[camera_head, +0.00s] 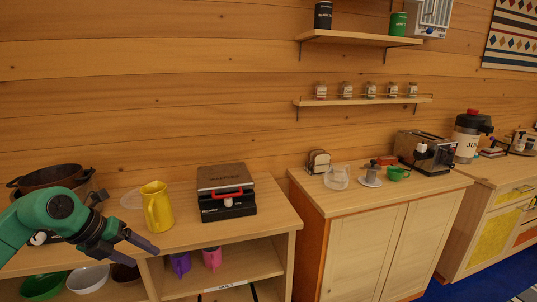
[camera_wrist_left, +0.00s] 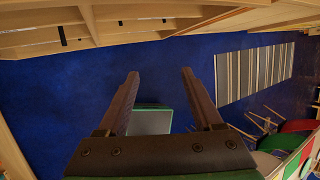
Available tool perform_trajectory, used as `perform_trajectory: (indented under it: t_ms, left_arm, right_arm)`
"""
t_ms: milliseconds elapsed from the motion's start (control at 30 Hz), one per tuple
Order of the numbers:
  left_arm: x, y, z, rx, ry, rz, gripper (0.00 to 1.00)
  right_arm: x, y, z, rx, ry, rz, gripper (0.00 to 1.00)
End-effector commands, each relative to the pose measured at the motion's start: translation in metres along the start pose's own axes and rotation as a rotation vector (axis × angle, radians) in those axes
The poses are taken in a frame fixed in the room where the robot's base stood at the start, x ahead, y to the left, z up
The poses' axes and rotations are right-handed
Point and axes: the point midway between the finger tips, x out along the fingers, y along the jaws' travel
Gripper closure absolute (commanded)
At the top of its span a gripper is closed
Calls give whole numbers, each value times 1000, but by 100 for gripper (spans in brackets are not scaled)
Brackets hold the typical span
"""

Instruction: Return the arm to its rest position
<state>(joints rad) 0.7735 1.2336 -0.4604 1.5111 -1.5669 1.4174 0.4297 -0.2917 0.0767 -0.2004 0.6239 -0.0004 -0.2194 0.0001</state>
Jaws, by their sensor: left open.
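My left arm is green and comes in from the left edge in the head view. Its dark gripper (camera_head: 132,247) is open and empty, in front of the counter's left part. In the left wrist view the two fingers (camera_wrist_left: 157,82) stand apart with nothing between them; blue floor lies beyond. My right gripper does not show in either view.
A yellow pitcher (camera_head: 157,206) and a black waffle iron with a red handle (camera_head: 226,192) stand on the left counter (camera_head: 270,215), close to my gripper. Bowls (camera_head: 88,279) sit on the shelf below. A toaster (camera_head: 427,152) stands on the middle cabinet. A striped rug (camera_wrist_left: 255,73) lies on the floor.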

Motion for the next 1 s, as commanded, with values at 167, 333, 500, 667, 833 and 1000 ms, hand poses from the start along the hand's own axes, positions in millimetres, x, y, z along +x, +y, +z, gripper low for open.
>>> perform_trajectory:
  t_ms: [167,333,500,667,833,1000]
  left_arm:
    - [66,-45,3,-203,34,-394,33]
    - [161,-15,19,-807,-65,-760,33]
    - [257,93,-28,-1389,-216,-730,33]
    - [326,183,-127,-1795,-321,-533,33]
    - [369,250,-266,-2131,-398,-234,33]
    - [381,285,-419,-2385,-441,119,33]
  right_arm:
    - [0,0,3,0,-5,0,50]
    - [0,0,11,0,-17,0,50]
    - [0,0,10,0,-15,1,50]
    - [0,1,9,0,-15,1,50]
    - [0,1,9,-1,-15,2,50]
    - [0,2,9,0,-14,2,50]
